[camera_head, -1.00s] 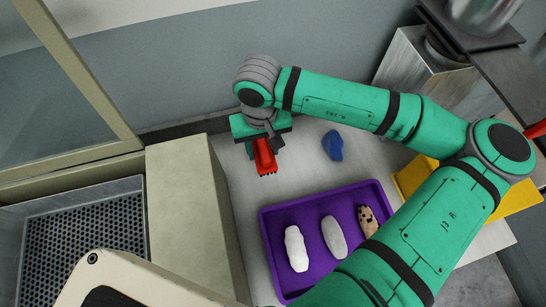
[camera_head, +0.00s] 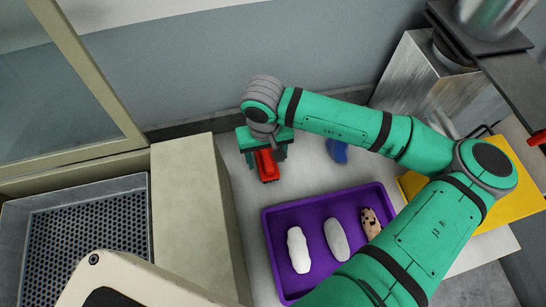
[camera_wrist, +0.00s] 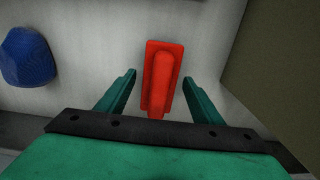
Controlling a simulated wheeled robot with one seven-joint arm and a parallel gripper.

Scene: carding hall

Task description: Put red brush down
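The red brush (camera_head: 266,166) is on the pale table top, behind the purple tray. In the wrist view the red brush (camera_wrist: 160,78) lies between my two green fingers, with a visible gap on each side. My gripper (camera_head: 266,160) is over it, fingers spread and touching neither side of it. The wrist view also shows my open gripper (camera_wrist: 158,92). The near end of the brush is partly hidden by the gripper body in the wrist view.
A blue object (camera_head: 337,150) lies right of the brush. The purple tray (camera_head: 268,236) in front holds a white, a grey and a spotted item. A beige block (camera_head: 190,210) stands close on the left. A yellow tray (camera_head: 500,212) is at the right.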

